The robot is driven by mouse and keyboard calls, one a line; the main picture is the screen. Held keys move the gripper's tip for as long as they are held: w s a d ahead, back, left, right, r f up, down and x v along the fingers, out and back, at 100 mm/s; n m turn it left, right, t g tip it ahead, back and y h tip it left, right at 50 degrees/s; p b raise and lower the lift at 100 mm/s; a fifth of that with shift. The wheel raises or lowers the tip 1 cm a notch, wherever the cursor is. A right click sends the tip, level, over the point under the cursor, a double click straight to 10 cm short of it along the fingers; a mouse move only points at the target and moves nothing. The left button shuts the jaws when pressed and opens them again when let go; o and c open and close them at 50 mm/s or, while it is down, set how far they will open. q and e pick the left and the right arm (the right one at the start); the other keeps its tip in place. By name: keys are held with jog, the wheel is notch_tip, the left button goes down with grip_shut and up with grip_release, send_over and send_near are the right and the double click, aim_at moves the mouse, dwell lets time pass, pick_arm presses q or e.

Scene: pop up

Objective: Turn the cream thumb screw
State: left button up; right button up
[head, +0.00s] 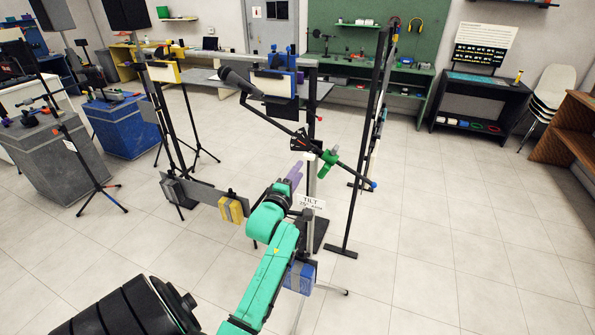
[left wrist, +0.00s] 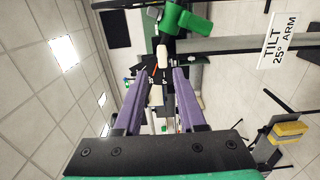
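My left gripper (head: 292,177) has purple fingers and reaches up beside the upright metal stand post, below the green clamp (head: 328,157) of a black boom arm. In the left wrist view the fingers (left wrist: 161,70) are spread apart. A small cream piece, likely the cream thumb screw (left wrist: 162,57), shows just beyond the fingertips, below the green clamp (left wrist: 187,20). A second cream piece (left wrist: 156,95) shows between the fingers. I cannot tell whether either touches a finger. My right gripper is not in view.
A tilt label (head: 311,202) hangs on the stand just right of my gripper. A black microphone (head: 240,80) hangs from the boom's upper left end. A yellow block (head: 233,209) and a blue block (head: 300,277) sit low nearby. The floor at right is open.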

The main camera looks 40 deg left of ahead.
aim_at(308, 159)
pick_arm(q)
jog(key=b+x, duration=0.1)
jog(key=x, duration=0.1)
jog(key=b+x, duration=0.1)
jog(key=x, duration=0.1)
jog(key=b+x, duration=0.1)
jog(key=x, duration=0.2)
jog(key=shift+f+b, duration=0.3)
jog(key=shift+b, duration=0.05)
jog(key=shift+w+a+r, duration=0.1)
jog(key=shift+w+a, duration=0.05)
jog(key=shift+w, duration=0.2)
grip_shut()
jog(key=m, duration=0.9)
jog(key=shift+m, duration=0.4)
jog(key=m, duration=0.7)
jog(key=shift+m, duration=0.3)
jog(key=shift+o, duration=1.2)
grip_release()
jog(key=shift+s, duration=0.1)
